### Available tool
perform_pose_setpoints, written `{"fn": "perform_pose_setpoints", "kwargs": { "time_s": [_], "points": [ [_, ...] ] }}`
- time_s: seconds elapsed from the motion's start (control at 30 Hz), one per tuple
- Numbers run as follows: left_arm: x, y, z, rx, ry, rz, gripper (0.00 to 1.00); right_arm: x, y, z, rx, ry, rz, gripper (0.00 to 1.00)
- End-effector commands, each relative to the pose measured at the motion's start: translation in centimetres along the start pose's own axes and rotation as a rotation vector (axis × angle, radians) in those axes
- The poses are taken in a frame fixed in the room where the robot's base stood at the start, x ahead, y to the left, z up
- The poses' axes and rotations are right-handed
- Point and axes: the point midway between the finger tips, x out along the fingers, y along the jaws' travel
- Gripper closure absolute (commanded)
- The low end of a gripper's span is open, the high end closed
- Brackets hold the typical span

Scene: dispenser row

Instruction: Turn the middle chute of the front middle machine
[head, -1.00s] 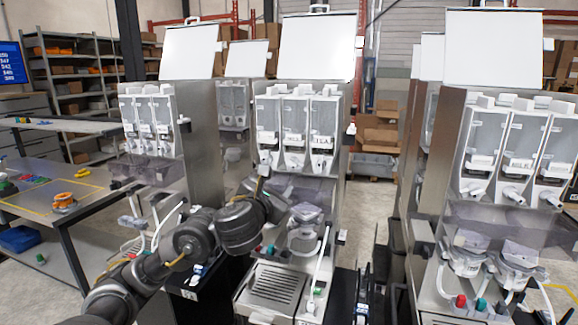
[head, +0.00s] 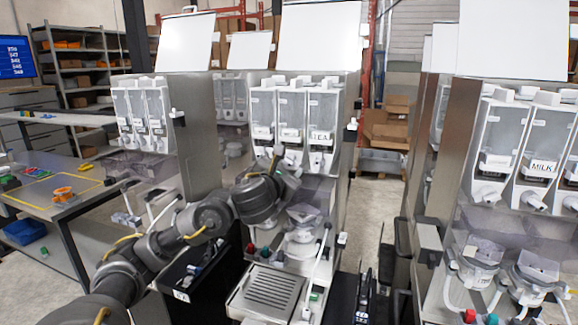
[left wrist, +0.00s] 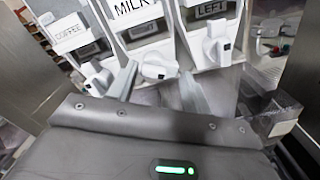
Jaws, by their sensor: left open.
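The front middle machine (head: 349,110) stands in the centre of the head view, with three clear canisters side by side and a white chute under each. Its middle chute (left wrist: 158,67) is under the MILK label in the left wrist view. My left gripper (left wrist: 162,86) is open, with one finger on each side of this chute's knob; I cannot tell if they touch it. In the head view my left gripper (head: 275,160) is in front of the chute row and hides most of the middle chute. My right gripper is not in view.
The side chutes, COFFEE's (left wrist: 98,80) and the right one (left wrist: 217,45), sit close to my fingers. Another machine (head: 530,140) stands at the right and one (head: 148,115) at the left. Below the chutes are mixing bowls (head: 303,220) and a drip tray (head: 272,288).

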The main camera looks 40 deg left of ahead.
Motion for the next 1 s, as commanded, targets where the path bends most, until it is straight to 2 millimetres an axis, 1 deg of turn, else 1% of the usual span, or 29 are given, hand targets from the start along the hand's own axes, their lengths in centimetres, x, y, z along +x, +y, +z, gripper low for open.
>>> {"fn": "perform_pose_setpoints", "kwargs": {
  "time_s": [0.27, 0.37, 0.6, 0.63, 0.87, 1.0],
  "points": [
    [-0.27, 0.91, -0.64, -0.001, 0.009, 0.012, 0.51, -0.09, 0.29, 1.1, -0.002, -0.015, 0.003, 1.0],
    [-0.31, 1.02, -0.68, -0.001, 0.01, 0.014, 0.61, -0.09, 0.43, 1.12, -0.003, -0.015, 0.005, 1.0],
    [-0.25, 0.98, -0.52, -0.003, 0.007, 0.014, 0.93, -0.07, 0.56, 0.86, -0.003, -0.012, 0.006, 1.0],
    [-0.24, 0.97, -0.5, -0.003, 0.007, 0.013, 0.96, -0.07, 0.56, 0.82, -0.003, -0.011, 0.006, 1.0],
    [-0.2, 0.9, -0.39, -0.024, 0.004, 0.013, 0.96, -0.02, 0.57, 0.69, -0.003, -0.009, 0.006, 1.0],
    [-0.19, 0.88, -0.37, -0.076, 0.003, 0.013, 0.96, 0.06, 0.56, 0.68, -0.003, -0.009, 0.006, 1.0]
  ]
}}
